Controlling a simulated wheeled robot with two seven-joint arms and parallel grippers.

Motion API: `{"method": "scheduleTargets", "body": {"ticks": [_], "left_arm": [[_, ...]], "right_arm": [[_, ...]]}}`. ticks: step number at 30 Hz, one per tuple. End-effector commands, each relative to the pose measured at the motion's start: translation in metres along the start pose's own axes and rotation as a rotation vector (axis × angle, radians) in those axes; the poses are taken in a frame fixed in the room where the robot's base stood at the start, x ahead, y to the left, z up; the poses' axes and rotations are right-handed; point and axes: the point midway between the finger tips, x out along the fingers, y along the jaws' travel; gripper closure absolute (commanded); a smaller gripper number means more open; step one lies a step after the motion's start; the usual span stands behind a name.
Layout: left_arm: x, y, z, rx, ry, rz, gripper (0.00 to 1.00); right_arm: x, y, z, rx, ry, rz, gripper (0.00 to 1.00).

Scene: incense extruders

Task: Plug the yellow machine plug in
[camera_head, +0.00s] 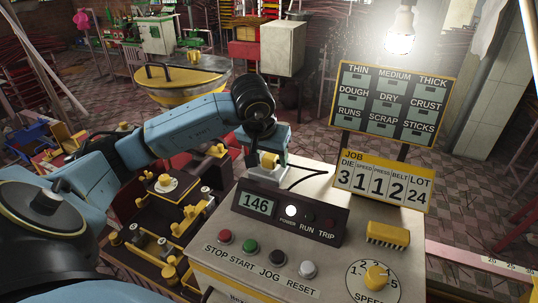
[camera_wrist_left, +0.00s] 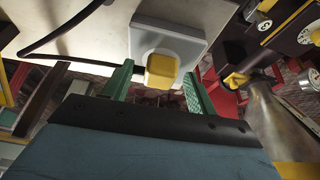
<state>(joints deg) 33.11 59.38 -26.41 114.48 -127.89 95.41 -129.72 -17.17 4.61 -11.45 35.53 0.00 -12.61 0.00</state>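The yellow plug (camera_head: 268,159) is at the pale socket box (camera_head: 266,174) on the back of the control console (camera_head: 210,247). In the left wrist view the plug (camera_wrist_left: 161,72) lies against the lower part of the socket's grey-white plate (camera_wrist_left: 168,38). A black cable (camera_wrist_left: 85,62) runs in from the left to the plug. My left gripper (camera_head: 266,146) is right above the plug. Its green fingers (camera_wrist_left: 158,82) stand open on either side of the plug, with a gap at each side. How deep the plug sits is hidden. My right gripper is not in view.
The console carries a display (camera_head: 257,204) reading 146, a lit white lamp (camera_head: 291,211), push buttons, a yellow speed knob (camera_head: 376,277) and a yellow brush-like block (camera_head: 388,235). A job board (camera_head: 384,181) stands behind it. A dark bench (camera_head: 165,230) with yellow fittings lies left.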

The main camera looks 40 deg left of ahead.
Motion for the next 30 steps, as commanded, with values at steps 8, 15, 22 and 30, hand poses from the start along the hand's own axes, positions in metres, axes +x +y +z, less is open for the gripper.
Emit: {"method": "scheduleTargets", "body": {"ticks": [8,15,22,30], "left_arm": [[-0.005,0.0,0.0,0.0,0.001,0.0,0.42],[-0.047,0.0,-0.002,0.001,0.007,0.0,0.42],[-0.099,0.0,-0.001,0.0,0.005,0.001,0.42],[-0.131,0.0,0.0,0.0,0.001,0.001,0.42]], "right_arm": [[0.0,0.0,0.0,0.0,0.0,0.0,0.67],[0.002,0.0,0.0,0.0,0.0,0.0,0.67],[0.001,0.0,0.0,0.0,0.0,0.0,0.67],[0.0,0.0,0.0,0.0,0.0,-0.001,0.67]]}}
